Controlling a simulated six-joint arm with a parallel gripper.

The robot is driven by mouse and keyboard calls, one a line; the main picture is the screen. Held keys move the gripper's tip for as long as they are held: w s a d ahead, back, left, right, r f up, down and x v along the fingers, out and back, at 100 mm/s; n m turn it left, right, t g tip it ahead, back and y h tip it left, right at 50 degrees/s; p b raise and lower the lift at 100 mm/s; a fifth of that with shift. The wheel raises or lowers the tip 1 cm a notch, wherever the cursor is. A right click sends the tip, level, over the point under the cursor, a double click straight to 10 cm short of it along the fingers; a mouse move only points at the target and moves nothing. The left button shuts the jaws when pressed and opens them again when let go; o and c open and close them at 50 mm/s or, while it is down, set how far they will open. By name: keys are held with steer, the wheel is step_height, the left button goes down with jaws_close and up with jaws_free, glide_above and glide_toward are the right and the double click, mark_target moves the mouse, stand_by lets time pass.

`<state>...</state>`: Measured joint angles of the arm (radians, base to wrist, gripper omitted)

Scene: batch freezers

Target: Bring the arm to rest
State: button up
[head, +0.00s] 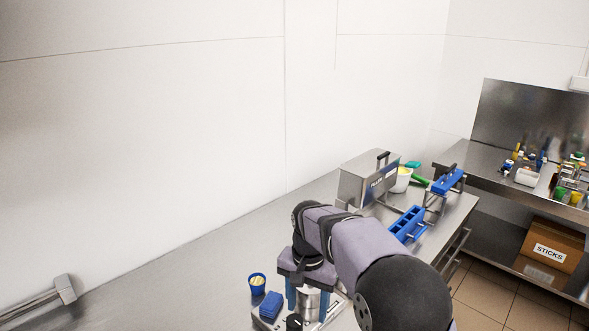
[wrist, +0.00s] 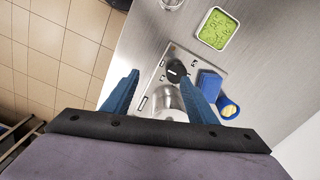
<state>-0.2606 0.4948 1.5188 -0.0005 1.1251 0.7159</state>
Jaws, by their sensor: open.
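My gripper (head: 306,293) hangs over the steel bench with its blue fingers pointing down. In the wrist view my gripper (wrist: 171,77) has its fingers wide apart, with nothing held between them. A shiny steel cylinder (head: 308,303) shows between the fingers in the head view, and in the wrist view (wrist: 168,102) it lies below them. I cannot tell the height gap or whether they touch. My arm reaches in from the lower right of the head view.
Near the gripper are a blue block (head: 271,305), a blue cup with yellow contents (head: 257,284), a black knob (wrist: 177,72) and a white tub of green contents (wrist: 217,28). A steel machine (head: 366,184) and blue moulds (head: 408,224) stand farther right.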

steer(key=s+d+f+n, duration=0.2)
steer(key=s+d, duration=0.4)
steer(key=s, duration=0.5)
steer(key=s+d+f+n, duration=0.3)
steer(key=s+d, duration=0.3)
steer(key=s, duration=0.5)
steer(key=shift+s, duration=0.3)
steer(key=shift+f, duration=0.1)
